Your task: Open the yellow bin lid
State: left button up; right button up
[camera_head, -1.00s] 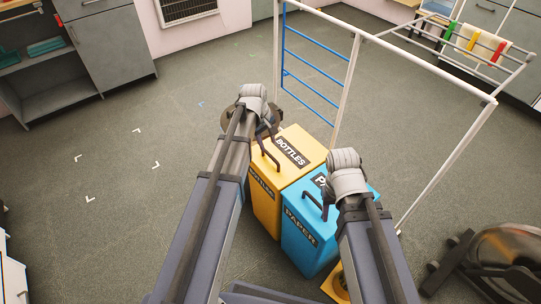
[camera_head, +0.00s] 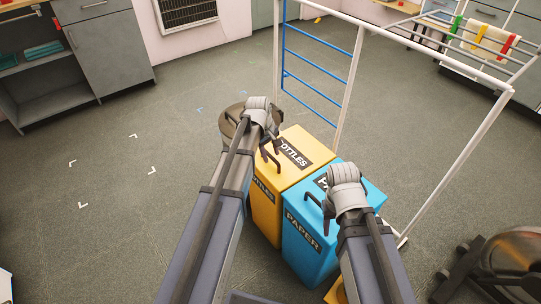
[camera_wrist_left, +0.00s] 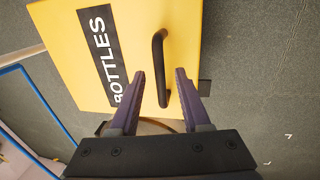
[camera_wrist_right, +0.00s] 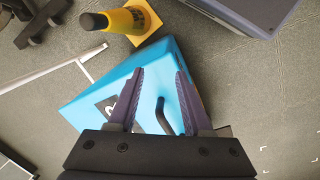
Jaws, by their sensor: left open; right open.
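The yellow bin (camera_head: 265,212) stands upright with its lid down and a black BOTTLES label on top. Its dark bar handle (camera_wrist_left: 163,75) stands on the lid near one edge. My left gripper (camera_head: 272,147) is open above this lid. In the left wrist view its fingers (camera_wrist_left: 160,74) lie on either side of the handle, with gaps to it. The contact and exact height are hard to judge. My right gripper (camera_head: 328,210) is open and empty over the blue PAPER bin (camera_head: 303,250), near that bin's handle (camera_wrist_right: 164,115).
The blue bin stands right against the yellow one. A round dark-topped bin (camera_head: 232,121) is partly hidden behind my left arm. A white and blue rack (camera_head: 345,90) stands close behind. A yellow cone-like object (camera_wrist_right: 145,20) is beside the blue bin. Left floor is clear.

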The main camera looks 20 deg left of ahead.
pick_arm(q)
jog(key=shift+c, duration=0.3)
grip_shut()
dwell(1.0)
